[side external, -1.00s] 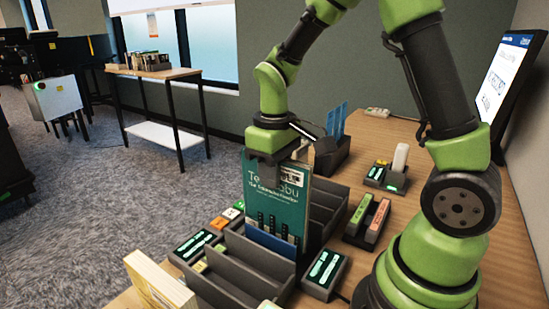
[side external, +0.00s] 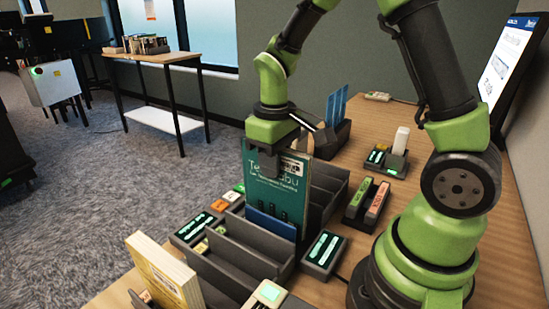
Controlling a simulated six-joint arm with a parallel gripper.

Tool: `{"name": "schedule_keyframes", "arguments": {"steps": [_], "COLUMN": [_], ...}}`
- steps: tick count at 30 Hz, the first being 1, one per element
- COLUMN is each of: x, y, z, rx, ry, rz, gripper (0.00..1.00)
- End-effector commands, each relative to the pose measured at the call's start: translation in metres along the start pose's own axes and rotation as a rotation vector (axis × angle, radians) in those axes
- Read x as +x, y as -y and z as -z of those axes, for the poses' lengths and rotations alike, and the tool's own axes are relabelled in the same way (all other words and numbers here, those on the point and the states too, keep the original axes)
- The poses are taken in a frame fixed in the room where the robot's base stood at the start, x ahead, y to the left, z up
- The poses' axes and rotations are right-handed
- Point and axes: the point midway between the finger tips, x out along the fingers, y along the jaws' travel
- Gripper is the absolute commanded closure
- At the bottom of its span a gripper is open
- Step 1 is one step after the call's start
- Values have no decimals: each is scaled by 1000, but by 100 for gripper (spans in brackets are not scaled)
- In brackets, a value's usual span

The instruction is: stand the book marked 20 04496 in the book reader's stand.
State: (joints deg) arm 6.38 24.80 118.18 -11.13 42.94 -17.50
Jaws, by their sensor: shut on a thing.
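A tall teal book (side external: 285,195) with white lettering and a white label near its top stands upright in the dark grey slotted rack (side external: 232,262). Its number is too small to read. My gripper (side external: 267,167) is shut on the book's top edge, pointing down from above. The book's lower part is hidden behind a blue panel (side external: 270,223) in the rack, so I cannot tell whether its bottom edge rests on anything. I cannot tell for certain which part is the book reader's stand.
Pale yellow books (side external: 165,270) stand at the front left. Small lit display units sit left (side external: 193,229) and right (side external: 323,250) of the rack. Blue items stand in a dark holder (side external: 330,138) behind. A monitor (side external: 510,70) stands at the right.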

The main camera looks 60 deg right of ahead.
Motion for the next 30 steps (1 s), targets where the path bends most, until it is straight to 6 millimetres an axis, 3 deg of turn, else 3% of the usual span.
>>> {"name": "schedule_keyframes", "arguments": {"steps": [4,5,8,19,30], "x": [3,3,3,-4,-70], "y": [0,0,0,0,0], "z": [0,0,0,1,1], "rx": [0,0,0,1,1], "ry": [1,0,0,-3,-7], "rz": [0,0,0,0,0], "gripper": [100,72,49,49,49]}}
